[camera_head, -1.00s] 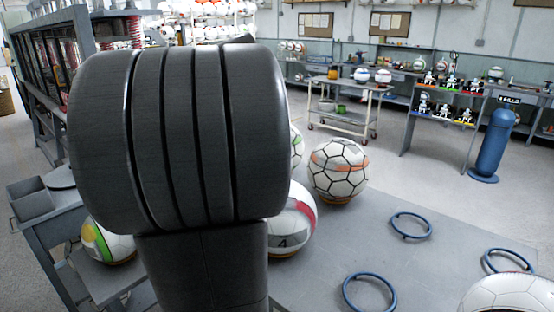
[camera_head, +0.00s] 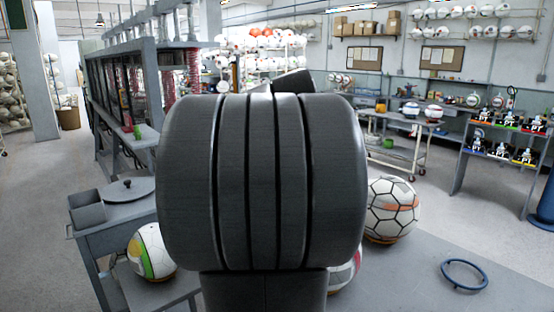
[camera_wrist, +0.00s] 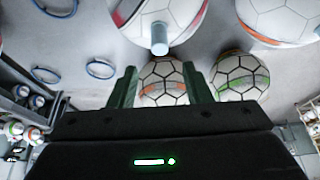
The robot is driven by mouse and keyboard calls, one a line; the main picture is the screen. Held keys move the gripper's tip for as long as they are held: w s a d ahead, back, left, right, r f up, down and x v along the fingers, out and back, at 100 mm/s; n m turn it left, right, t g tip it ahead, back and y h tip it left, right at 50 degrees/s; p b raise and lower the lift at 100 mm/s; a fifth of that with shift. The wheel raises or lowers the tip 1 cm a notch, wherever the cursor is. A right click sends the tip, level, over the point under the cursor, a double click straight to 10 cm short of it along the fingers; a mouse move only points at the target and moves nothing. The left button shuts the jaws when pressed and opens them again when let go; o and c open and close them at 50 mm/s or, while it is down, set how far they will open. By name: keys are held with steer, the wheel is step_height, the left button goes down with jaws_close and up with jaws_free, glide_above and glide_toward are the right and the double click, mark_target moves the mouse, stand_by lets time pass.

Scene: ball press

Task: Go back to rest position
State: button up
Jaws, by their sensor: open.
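My gripper (camera_wrist: 160,85) shows in the wrist view with its two dark green fingers spread apart and nothing clearly between them. A ball with black hexagon lines and orange patches (camera_wrist: 162,80) shows beyond the gap; I cannot tell how far. Another hexagon-lined ball (camera_wrist: 240,76) is just right of the fingers. In the head view my dark arm link fills the middle and hides the gripper. An orange-patched hexagon ball (camera_head: 392,212) sits on the grey surface (camera_head: 410,285), right of the link. A partly hidden white-and-red ball (camera_head: 344,272) is below it.
A blue ring (camera_head: 464,275) lies on the grey surface. A white ball with green and yellow (camera_head: 150,252) sits on a grey stand at left. A tall frame (camera_head: 120,90) stands behind it. Ball shelves, a cart (camera_head: 415,140) and a rack of small figures (camera_head: 505,145) stand farther back.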

steer(key=x, duration=0.9)
steer(key=shift+a+f, duration=0.1)
steer(key=shift+s+r, duration=0.1)
steer(key=shift+r, duration=0.3)
steer(key=shift+f, duration=0.15)
